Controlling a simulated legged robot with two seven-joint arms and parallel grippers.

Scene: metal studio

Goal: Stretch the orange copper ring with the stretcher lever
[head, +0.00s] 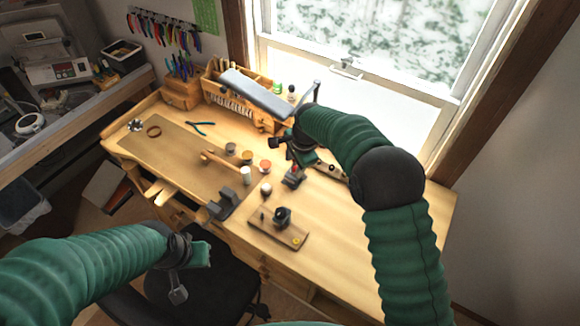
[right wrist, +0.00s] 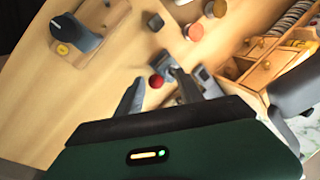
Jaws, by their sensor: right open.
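A grey metal tool with a small red knob (right wrist: 156,81), which looks like the stretcher and its lever, stands on the bench; it is partly hidden in the head view (head: 292,181). My right gripper (head: 299,160) is open above it. In the right wrist view, the knob and grey metal lie between my spread fingers (right wrist: 160,92), with no grip visible. A small orange-yellow ring-like piece (head: 295,240) lies on a small wooden board (head: 270,234). A larger brown-orange ring (head: 153,131) lies on the mat at left. My left gripper (head: 180,268) hangs in front of the bench; its jaws are unclear.
A dark tool (head: 282,216) stands on the board. Small jars (head: 247,157), a hammer (head: 218,160) and a grey vise-like block (head: 228,203) sit mid-bench. A long grey bar (head: 257,93) and a wooden tool rack (head: 232,98) stand behind.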

